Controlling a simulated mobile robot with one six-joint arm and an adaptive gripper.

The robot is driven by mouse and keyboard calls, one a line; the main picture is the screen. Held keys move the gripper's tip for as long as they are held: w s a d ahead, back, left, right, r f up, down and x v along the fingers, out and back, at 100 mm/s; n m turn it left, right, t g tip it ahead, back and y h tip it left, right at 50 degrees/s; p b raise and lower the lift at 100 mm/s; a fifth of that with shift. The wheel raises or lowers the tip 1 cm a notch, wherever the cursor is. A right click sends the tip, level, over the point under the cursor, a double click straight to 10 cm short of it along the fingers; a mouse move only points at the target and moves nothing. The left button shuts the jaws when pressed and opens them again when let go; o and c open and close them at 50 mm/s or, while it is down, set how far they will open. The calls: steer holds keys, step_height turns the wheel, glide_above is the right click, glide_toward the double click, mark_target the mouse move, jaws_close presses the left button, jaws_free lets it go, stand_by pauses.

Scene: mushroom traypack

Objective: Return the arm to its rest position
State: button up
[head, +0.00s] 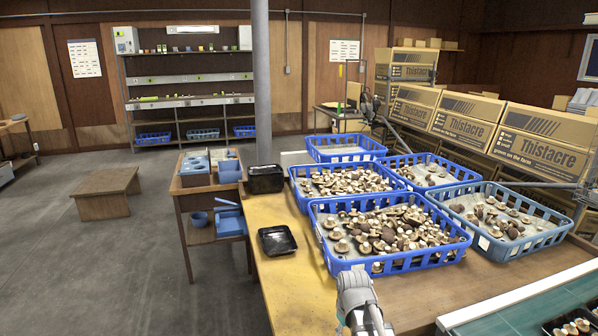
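A light grey jointed part of my arm (357,297) rises from the bottom edge, right of centre. It shows in front of the near blue crate, over the wooden table (292,290). I cannot make out any gripper fingers on it, so whether my gripper is open or holds anything does not show. The near blue crate (345,266) holds many brown mushrooms.
More blue crates with mushrooms stand behind and to the right, one at the right (505,256). Black trays (265,179) sit at the table's far left corner. A green surface with a pale edge (505,302) is at lower right. Cardboard boxes (545,137) line the back right.

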steer(key=s+d+f+m+g+b, duration=0.1)
steer(key=s+d+f+m+b, duration=0.25)
steer(key=s, duration=0.55)
step_height(320, 180, up, 16)
steer(key=m+p, duration=0.1)
steer(key=p, duration=1.5)
steer(key=shift+w+d+f, duration=0.2)
steer(key=shift+w+d, duration=0.05)
steer(key=shift+w, duration=0.2)
